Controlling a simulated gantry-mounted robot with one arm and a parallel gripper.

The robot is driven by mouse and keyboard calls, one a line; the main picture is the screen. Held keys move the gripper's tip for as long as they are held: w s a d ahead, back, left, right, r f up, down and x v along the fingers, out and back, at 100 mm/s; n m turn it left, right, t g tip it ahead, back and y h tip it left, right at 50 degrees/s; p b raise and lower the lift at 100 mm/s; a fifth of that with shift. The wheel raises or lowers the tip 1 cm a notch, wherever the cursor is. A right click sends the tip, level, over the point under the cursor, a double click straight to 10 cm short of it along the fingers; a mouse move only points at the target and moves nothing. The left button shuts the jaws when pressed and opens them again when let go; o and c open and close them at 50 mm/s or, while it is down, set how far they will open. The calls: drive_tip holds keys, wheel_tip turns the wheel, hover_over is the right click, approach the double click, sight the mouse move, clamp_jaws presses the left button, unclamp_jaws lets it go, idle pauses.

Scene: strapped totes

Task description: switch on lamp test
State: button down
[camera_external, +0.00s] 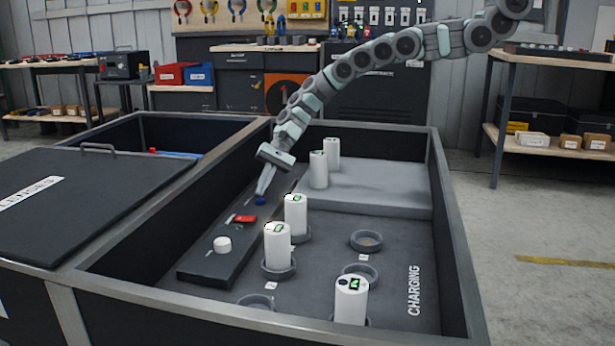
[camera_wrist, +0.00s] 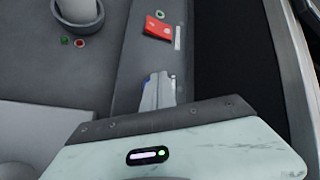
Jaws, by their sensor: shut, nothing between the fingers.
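A dark raised control strip (camera_external: 205,268) runs along the left inside of the near bin. It carries a blue button (camera_external: 260,201), a red switch (camera_external: 245,219) and a white knob (camera_external: 222,244). No readable label tells which one is the lamp test. My gripper (camera_external: 262,192) is shut and points down with its tips right at the blue button; I cannot tell if they touch. In the wrist view, a bit of blue shows beside my fingertips (camera_wrist: 158,80), which hide most of the button.
Several white cylinders with green displays stand in the bin, such as one (camera_external: 277,246) in a round holder near the strip. An empty holder (camera_external: 366,240) is to the right. A grey raised step (camera_external: 385,188) fills the back. The bin walls (camera_external: 450,215) enclose my gripper.

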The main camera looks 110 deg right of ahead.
sight(262, 199)
wheel_tip(262, 199, up, 6)
drive_tip(key=p, duration=0.5)
